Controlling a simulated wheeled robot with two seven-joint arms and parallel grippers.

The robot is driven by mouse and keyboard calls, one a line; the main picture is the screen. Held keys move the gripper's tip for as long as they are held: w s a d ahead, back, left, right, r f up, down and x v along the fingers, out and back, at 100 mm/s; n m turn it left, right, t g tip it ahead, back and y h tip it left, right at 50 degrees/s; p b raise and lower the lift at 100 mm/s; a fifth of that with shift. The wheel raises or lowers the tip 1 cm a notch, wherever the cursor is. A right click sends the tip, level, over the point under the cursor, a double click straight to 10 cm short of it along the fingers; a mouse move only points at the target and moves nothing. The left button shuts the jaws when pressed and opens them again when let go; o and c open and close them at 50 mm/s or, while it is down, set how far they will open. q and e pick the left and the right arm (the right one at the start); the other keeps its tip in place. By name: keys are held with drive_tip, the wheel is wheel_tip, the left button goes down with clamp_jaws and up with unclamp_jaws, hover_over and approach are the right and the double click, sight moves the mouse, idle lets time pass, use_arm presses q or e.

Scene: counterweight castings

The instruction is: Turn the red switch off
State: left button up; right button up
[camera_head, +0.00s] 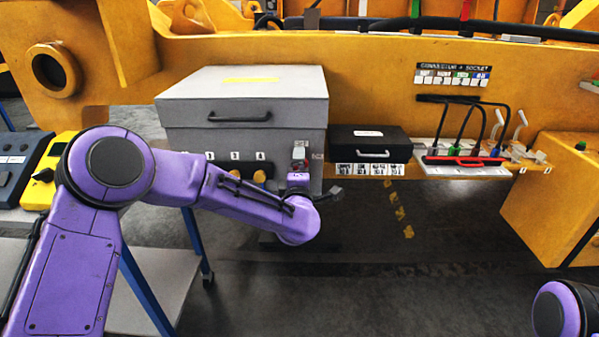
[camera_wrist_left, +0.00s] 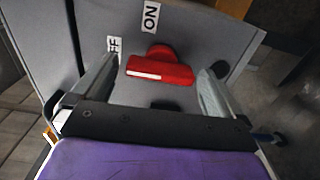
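The red switch (camera_wrist_left: 160,68) is on a grey panel (camera_wrist_left: 200,35) in the left wrist view. Its wide bar lies across the picture and a shorter red part rises behind it, toward the ON label (camera_wrist_left: 150,17). The other label (camera_wrist_left: 114,44) reads "FF", partly covered by a finger. My left gripper (camera_wrist_left: 158,72) is open, one finger on each side of the switch with gaps showing. In the head view my left gripper (camera_head: 299,160) is at the grey box's right front edge and the switch cannot be made out. My right gripper is out of view.
The grey lidded box (camera_head: 240,98) has several yellow knobs low on its front. A yellow-black device (camera_head: 40,175) is at the left. Open floor lies in front.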

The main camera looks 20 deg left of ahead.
use_arm(q)
drive_tip(key=b+v, duration=0.2)
drive_tip(key=v, duration=0.8)
drive_tip(key=shift+s, duration=0.25)
